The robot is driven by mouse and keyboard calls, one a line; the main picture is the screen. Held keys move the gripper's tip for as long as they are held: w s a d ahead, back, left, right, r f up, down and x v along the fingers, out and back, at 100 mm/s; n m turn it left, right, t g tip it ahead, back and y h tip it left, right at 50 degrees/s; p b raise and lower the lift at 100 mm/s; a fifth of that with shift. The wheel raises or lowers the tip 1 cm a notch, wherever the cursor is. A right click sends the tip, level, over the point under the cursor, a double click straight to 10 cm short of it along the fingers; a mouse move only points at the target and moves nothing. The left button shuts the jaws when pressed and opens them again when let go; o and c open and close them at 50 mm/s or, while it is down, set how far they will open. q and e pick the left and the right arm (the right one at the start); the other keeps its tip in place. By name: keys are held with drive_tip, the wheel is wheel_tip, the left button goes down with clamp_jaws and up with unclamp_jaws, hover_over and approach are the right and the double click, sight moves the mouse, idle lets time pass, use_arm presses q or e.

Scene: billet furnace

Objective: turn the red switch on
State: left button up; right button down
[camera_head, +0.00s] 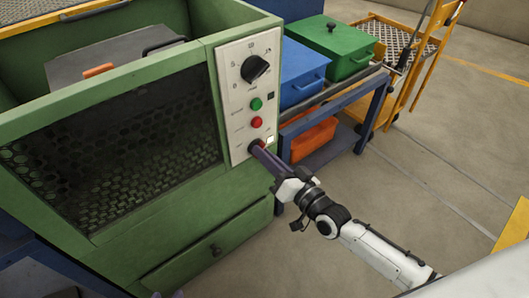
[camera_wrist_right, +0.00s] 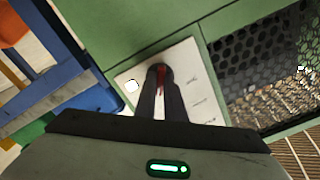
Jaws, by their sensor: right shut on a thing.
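The white control panel (camera_head: 248,95) is on the front right of the green furnace. The red switch (camera_wrist_right: 161,77) is at the panel's lower end, on a dark round base, between the fingers of my right gripper (camera_wrist_right: 161,90). That gripper is shut on the switch; in the head view the gripper (camera_head: 262,153) reaches the panel from the lower right and mostly hides the switch. The switch's exact turn is hard to read. Only small tips of my left gripper (camera_head: 167,295) show at the bottom edge of the head view, apart from the panel.
Above the switch are a black knob (camera_head: 254,69), a green button (camera_head: 256,104) and a red button (camera_head: 257,121). A blue rack (camera_head: 372,105) with blue, green and orange boxes stands close to the right.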

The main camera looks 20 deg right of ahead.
drive_tip(key=shift+m, duration=0.8)
drive_tip(key=c, duration=1.8)
unclamp_jaws()
drive_tip(key=shift+c, duration=0.2)
drive_tip(key=shift+s, duration=0.1)
use_arm(q)
drive_tip(key=shift+a+r+p, duration=0.15)
drive_tip(key=shift+r+p, duration=0.2)
drive_tip(key=shift+p, duration=0.75)
use_arm(e)
drive_tip(key=v, duration=1)
